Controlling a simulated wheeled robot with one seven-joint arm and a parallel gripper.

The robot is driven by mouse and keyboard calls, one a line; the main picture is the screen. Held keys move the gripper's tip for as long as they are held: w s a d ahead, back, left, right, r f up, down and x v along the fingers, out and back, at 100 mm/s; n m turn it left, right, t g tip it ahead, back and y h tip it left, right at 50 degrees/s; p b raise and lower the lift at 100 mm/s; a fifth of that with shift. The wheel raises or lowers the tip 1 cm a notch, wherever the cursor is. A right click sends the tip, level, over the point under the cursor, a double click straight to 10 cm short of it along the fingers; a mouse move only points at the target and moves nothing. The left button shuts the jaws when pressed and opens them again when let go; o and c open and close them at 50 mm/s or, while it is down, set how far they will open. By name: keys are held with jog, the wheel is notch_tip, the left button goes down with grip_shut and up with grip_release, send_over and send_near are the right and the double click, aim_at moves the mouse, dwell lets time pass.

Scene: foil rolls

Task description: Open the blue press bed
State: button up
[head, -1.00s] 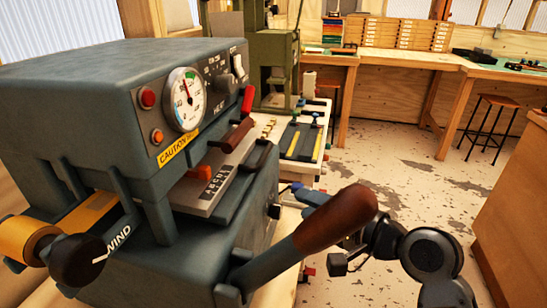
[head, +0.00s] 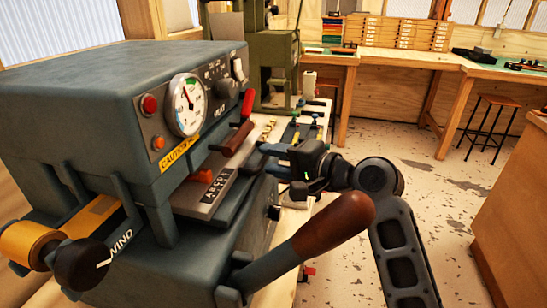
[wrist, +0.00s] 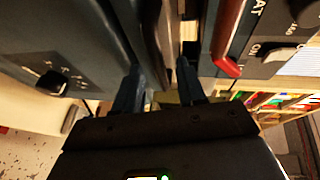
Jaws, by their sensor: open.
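The blue-grey press (head: 90,90) fills the left of the head view. Its bed (head: 198,205), a metal plate with raised letters, sits in the gap under the gauge housing. A dark bar lies along the bed's right edge, partly hidden by my gripper. My gripper (head: 270,155) is open at that right edge, fingers pointing at the press. In the wrist view my gripper (wrist: 160,88) shows its two fingers apart, with dark press parts just ahead and between them. I cannot tell whether a finger touches the bar.
A long brown-handled lever (head: 335,222) slants up in front of the press, close to my arm. A red-brown handle (head: 236,137) stands just above the bed. The wind knob (head: 78,263) is at lower left. Open floor lies to the right, with a stool (head: 490,125) at the back.

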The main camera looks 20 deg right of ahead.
jog(key=shift+w+a, duration=0.15)
jog(key=shift+w, duration=0.05)
grip_shut()
dwell(0.3)
dwell(0.3)
